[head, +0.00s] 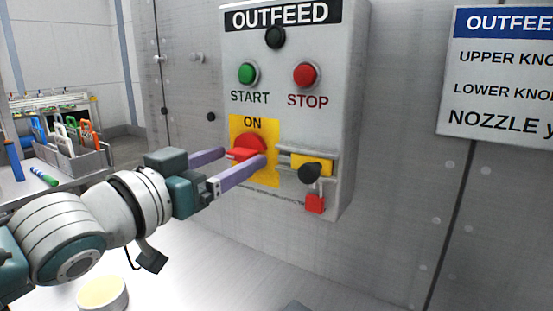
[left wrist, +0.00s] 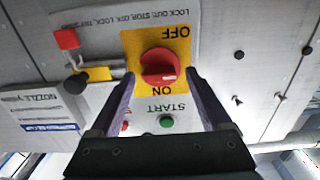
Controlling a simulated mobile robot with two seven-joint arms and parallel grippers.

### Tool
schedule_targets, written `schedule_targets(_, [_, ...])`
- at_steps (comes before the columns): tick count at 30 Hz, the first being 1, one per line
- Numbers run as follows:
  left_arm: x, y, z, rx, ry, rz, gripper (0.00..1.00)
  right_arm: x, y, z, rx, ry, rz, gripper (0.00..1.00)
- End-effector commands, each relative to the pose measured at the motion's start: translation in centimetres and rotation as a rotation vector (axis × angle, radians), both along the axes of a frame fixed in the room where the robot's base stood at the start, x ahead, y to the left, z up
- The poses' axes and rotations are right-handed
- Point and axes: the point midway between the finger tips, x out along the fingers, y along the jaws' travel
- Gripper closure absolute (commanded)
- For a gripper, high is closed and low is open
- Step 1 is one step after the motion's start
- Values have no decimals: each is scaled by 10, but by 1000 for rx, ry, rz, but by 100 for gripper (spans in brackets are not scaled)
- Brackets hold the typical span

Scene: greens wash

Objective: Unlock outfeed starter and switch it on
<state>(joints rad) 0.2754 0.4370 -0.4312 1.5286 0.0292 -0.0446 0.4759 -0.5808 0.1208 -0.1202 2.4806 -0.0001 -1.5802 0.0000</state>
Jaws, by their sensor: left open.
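The grey OUTFEED starter box (head: 345,110) is on the wall, with a green START button (head: 246,74) and a red STOP button (head: 305,75). Below them a red rotary switch (head: 249,146) sits on a yellow plate (head: 268,131) marked ON; the left wrist view shows OFF at its other end. My left gripper (head: 245,157) is open, its two purple fingers on either side of the switch; contact is unclear. The switch (left wrist: 158,66) shows between them in the left wrist view. A yellow bar (head: 318,162) with a black knob (head: 311,172) and a red tag-like piece (head: 315,204) is beside it.
A sign (head: 500,80) hangs on the wall to the right. A round pale-topped container (head: 102,293) is below my left arm. The wall between box and sign is clear.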

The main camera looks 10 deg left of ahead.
Motion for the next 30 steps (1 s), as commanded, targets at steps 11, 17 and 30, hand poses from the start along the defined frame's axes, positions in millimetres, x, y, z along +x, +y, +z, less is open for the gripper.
schedule_targets(11, [2,-1,0,0,0,0,29,0,0,0,0,0,0,100])
schedule_targets(17, [1,0,0,0,0,0,51,0,0,0,0,0,-1,100])
schedule_targets(30, [1,0,0,0,0,0,100,0,0,0,0,0,-1,100])
